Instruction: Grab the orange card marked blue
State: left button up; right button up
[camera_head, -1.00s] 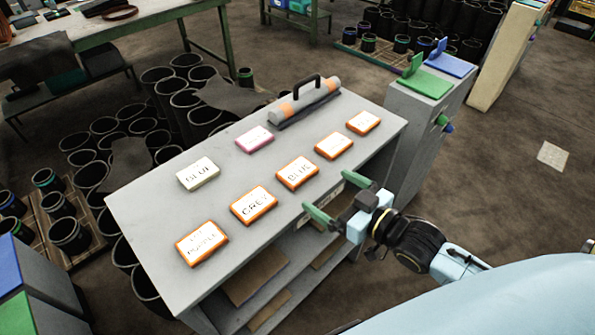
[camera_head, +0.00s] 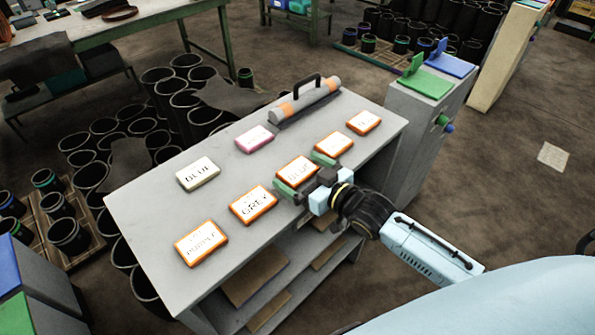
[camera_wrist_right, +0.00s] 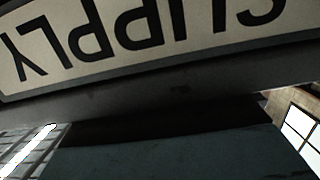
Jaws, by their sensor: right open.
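The orange-edged card marked BLUE (camera_head: 294,168) lies flat on the grey cabinet top (camera_head: 160,225), in the middle of the front row. My right gripper (camera_head: 304,173) is open at the near side of this card. One green fingertip is by its left near corner and the other is by its right side. I cannot tell whether they touch it. In the right wrist view, dark surfaces and an upside-down SUPPLY label (camera_wrist_right: 140,40) show, but no card. My left gripper is not in view.
Orange cards marked GREY (camera_head: 254,204) and PURPLE (camera_head: 201,243) lie left of it, and two more orange cards (camera_head: 334,145) lie right. A cream card marked BLUE (camera_head: 198,174), a pink card (camera_head: 254,138) and a handled grey-orange tool (camera_head: 306,100) lie behind.

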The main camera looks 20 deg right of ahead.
jog(key=c, duration=1)
